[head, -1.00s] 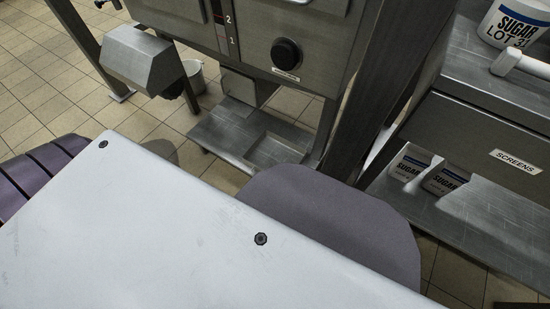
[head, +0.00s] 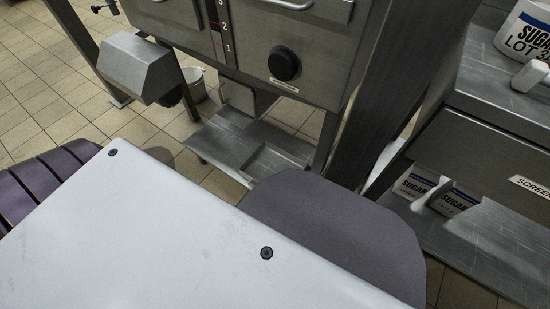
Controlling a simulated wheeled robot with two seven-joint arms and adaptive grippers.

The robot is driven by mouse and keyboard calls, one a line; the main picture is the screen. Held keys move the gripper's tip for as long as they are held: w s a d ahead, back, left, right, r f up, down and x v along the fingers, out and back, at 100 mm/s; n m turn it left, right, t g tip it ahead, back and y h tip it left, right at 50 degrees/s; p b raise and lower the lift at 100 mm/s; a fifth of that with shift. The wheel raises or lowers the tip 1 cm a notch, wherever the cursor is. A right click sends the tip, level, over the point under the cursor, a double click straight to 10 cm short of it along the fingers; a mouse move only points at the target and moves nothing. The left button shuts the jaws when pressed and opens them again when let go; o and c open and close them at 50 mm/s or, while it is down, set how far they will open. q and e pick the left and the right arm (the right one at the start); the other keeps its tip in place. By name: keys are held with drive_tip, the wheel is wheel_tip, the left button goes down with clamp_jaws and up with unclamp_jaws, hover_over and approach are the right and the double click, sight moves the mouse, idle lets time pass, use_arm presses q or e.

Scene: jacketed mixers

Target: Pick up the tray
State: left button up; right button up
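A low steel platform (head: 222,143) stands on the floor below the mixer cabinet. On it is a shallow, square-edged steel tray-like piece (head: 274,162). I cannot tell whether it is a separate tray or a recess in the platform. Its near edge is partly hidden behind the purple-grey rounded panel in front, which looks like part of my own body. Neither of my grippers shows in the head view, and nothing is seen touching the tray-like piece.
The steel mixer cabinet (head: 255,50) has a black knob (head: 284,65). A steel post (head: 375,90) separates it from a bench (head: 500,90) at right, with a sugar tub (head: 520,35) on top and sugar tubs (head: 413,185) below. A bucket (head: 195,84) stands behind.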

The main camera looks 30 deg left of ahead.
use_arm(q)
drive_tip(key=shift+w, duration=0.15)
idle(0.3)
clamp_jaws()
